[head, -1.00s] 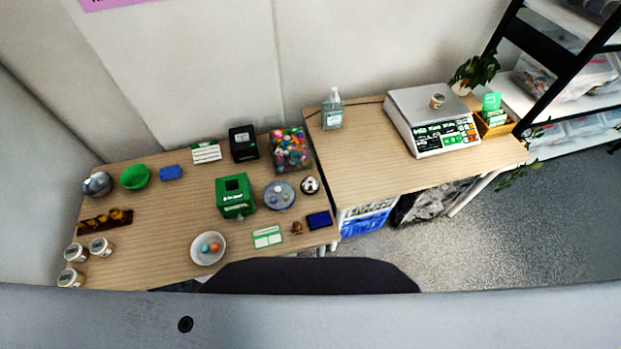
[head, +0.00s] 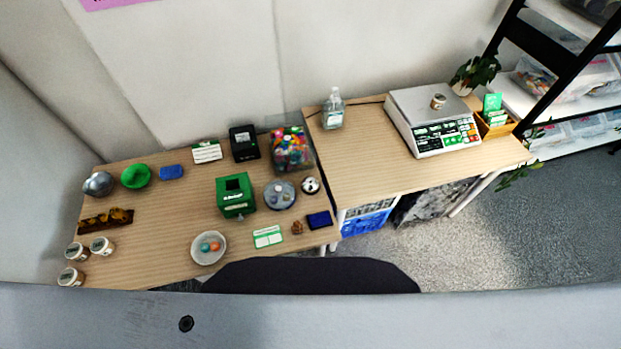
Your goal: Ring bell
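A small silver call bell (head: 310,185) with a dark base stands on the left wooden table (head: 150,235), near that table's right edge. It sits just right of a round grey dish (head: 280,195) and above a dark blue pad (head: 319,220). Nothing covers the bell. Neither of my grippers shows in the head view, so I cannot see where they are or whether they hold anything.
A clear box of colourful pieces (head: 291,150) stands behind the bell and a green box (head: 236,196) to its left. The right table (head: 360,165) bears a scale (head: 432,120) and a pump bottle (head: 333,108). A blue crate (head: 367,220) sits below. The right table's front is clear.

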